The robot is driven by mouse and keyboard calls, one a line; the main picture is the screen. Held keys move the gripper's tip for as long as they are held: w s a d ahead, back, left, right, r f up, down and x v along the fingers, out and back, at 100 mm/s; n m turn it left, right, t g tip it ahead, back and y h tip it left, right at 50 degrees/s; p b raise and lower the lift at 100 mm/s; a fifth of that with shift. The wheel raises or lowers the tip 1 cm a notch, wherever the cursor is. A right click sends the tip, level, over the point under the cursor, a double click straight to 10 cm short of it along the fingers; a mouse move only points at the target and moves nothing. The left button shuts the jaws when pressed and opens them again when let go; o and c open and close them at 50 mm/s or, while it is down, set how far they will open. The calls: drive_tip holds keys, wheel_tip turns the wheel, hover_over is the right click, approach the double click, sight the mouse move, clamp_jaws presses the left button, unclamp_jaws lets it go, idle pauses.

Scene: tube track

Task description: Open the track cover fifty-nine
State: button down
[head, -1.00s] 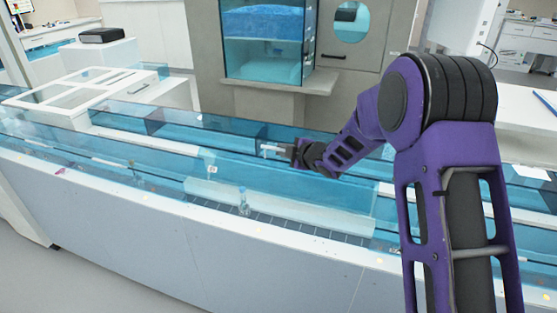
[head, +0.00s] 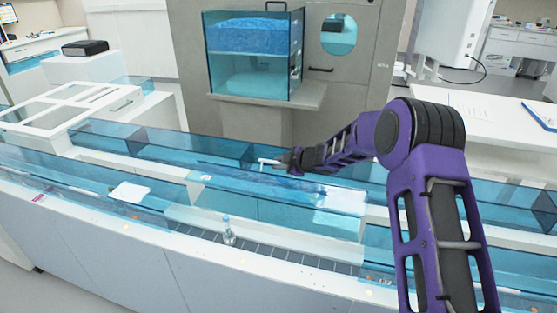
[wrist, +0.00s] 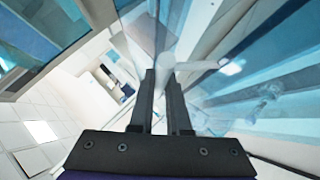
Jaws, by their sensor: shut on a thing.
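The track cover (head: 290,195) is a clear blue-tinted panel over the middle stretch of the tube track. It is raised at an angle, and the grey gridded track floor (head: 270,252) shows in front of it. A small tag sits at its left end, too small to read. My gripper (head: 284,162) is at the cover's far upper side, shut on a white handle (head: 268,161). In the wrist view, the two fingers (wrist: 165,82) close on the white handle (wrist: 200,66), with blue clear panels around it.
A small clear bottle (head: 229,232) stands on the open track floor. Other blue covers (head: 150,143) run along the track to the left and right. A glass-fronted cabinet (head: 253,60) stands behind. A white bench (head: 480,118) is at the right.

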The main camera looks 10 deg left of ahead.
drive_tip(key=shift+w+f, duration=0.15)
drive_tip(key=shift+f, duration=0.05)
idle(0.4)
drive_tip(key=c, duration=0.9)
unclamp_jaws()
drive_tip(key=v, duration=1.7)
drive_tip(key=shift+r, duration=0.25)
drive_tip(key=shift+w+d, duration=0.1)
